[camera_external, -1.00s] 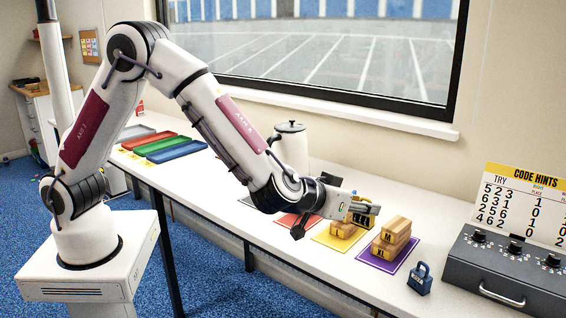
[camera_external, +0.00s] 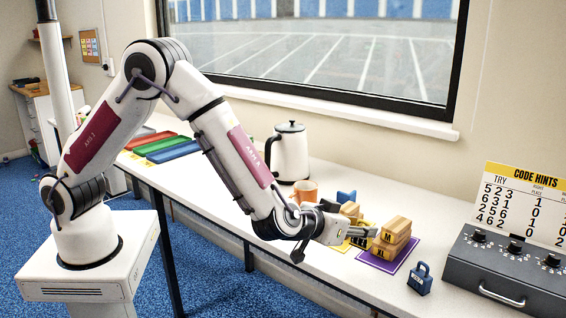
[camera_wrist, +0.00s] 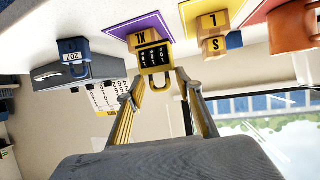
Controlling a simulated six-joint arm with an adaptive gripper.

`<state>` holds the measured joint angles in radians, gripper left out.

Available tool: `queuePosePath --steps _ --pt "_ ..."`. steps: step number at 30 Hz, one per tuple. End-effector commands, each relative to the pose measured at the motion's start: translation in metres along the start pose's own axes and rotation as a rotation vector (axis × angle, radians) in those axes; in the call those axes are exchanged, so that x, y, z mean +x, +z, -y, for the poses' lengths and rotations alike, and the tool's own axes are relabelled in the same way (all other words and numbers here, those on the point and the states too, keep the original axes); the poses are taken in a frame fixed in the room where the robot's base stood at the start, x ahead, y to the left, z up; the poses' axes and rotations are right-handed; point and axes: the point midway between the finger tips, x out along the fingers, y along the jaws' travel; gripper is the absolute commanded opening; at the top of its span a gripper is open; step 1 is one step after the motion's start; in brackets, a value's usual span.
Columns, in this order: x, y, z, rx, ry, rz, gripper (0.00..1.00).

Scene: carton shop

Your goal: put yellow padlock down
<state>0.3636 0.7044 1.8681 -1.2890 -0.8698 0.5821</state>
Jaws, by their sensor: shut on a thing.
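The yellow padlock (camera_wrist: 155,60) with black number dials is held between the fingertips of my gripper (camera_wrist: 156,80) in the wrist view. Its shackle points toward the wrist camera. In the external view the padlock (camera_external: 361,242) shows at the fingers of my gripper (camera_external: 372,234), left of the stacked wooden blocks on the purple mat. The gripper is shut on it. Whether the padlock touches the table or a block is not clear.
Wooden blocks (camera_external: 397,228) stand on a purple mat (camera_external: 384,263). A blue padlock (camera_external: 420,279) stands on the table to the right, before a dark case (camera_external: 510,270). An orange mug (camera_external: 305,190) and a white kettle (camera_external: 289,153) stand behind my gripper.

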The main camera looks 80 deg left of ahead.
Motion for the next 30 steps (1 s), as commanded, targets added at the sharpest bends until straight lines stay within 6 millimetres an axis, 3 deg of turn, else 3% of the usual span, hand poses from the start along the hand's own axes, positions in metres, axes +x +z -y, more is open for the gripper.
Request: queuePosePath --steps 13,24,30 --pt "0.002 0.003 0.0 0.001 0.0 -0.002 0.0" --pt "0.015 0.031 0.001 0.001 0.0 -0.002 0.0" --pt "0.017 0.035 0.001 -0.001 0.001 -0.002 0.0"
